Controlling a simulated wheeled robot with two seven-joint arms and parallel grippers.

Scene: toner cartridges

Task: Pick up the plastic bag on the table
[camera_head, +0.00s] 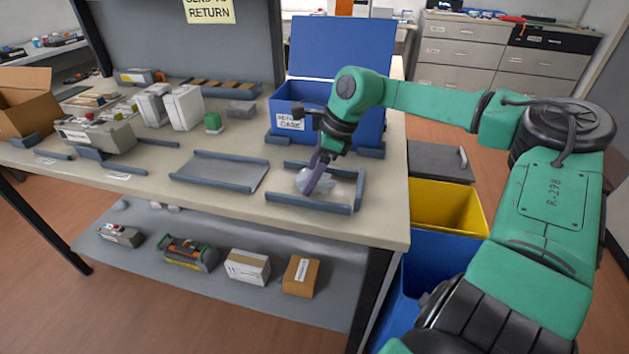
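A clear, crumpled plastic bag (326,183) lies in the grey-railed tray (310,202) at the right end of the table. My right gripper (309,186) reaches down from the right, its dark fingers at the left part of the bag. The fingers overlap the bag in the picture, and I cannot tell whether they are closed on it. Part of the bag is hidden behind the fingers. My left gripper is not in view.
A blue case (345,117) with an open lid stands behind the bag. An empty railed tray (219,171) is to the left. White boxes (186,108), a grey machine (95,135) and a cardboard box (25,105) sit further left. Yellow (445,206) and blue bins stand right of the table.

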